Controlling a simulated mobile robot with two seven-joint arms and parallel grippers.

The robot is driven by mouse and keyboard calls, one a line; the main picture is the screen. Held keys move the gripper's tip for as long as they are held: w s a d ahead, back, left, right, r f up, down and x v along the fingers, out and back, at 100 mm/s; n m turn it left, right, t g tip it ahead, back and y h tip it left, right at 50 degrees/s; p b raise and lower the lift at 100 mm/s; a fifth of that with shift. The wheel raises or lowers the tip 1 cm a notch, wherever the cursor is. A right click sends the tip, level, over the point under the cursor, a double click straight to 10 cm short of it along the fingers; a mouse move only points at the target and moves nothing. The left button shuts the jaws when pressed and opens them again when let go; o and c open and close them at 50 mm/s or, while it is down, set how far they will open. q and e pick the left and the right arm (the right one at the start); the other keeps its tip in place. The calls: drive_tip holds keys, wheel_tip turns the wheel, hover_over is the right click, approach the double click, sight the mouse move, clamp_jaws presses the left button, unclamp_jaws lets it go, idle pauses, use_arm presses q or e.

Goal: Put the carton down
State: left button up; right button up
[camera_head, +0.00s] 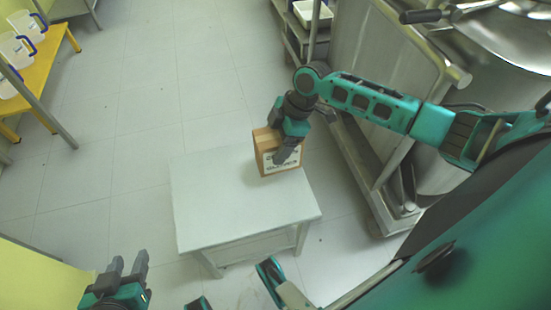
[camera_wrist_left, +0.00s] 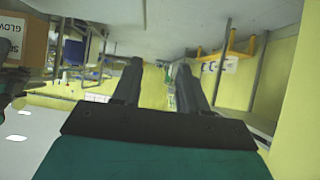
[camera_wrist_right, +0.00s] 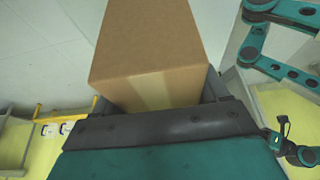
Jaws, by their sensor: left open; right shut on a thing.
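The carton (camera_head: 261,142) is a brown cardboard box with a white printed label. It is over the far right part of a small white table (camera_head: 215,205) in the head view; I cannot tell whether it touches the top. My right gripper (camera_head: 284,152) is shut on the carton, which fills the space between the fingers in the right wrist view (camera_wrist_right: 150,45). Part of the carton's label shows upside down at the left edge of the left wrist view (camera_wrist_left: 22,40). My left gripper (camera_head: 127,264) is open and empty, in front of the table's left side.
The table top left of the carton is bare. A steel frame with a large metal vessel (camera_head: 500,45) stands to the right of the table. A yellow bench (camera_head: 55,42) with clear jugs (camera_head: 22,48) is at the far left. Floor behind the table is clear.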

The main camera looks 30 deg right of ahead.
wheel_tip(320, 180, down, 6)
drive_tip(key=shift+b, duration=0.95)
use_arm(q)
drive_tip(key=shift+w+d+f, duration=0.25)
drive_tip(key=shift+d+f, duration=0.15)
use_arm(e)
drive_tip(key=o, duration=1.2)
drive_tip(key=shift+f, duration=0.15)
use_arm(q)
drive_tip(key=shift+f, duration=0.1)
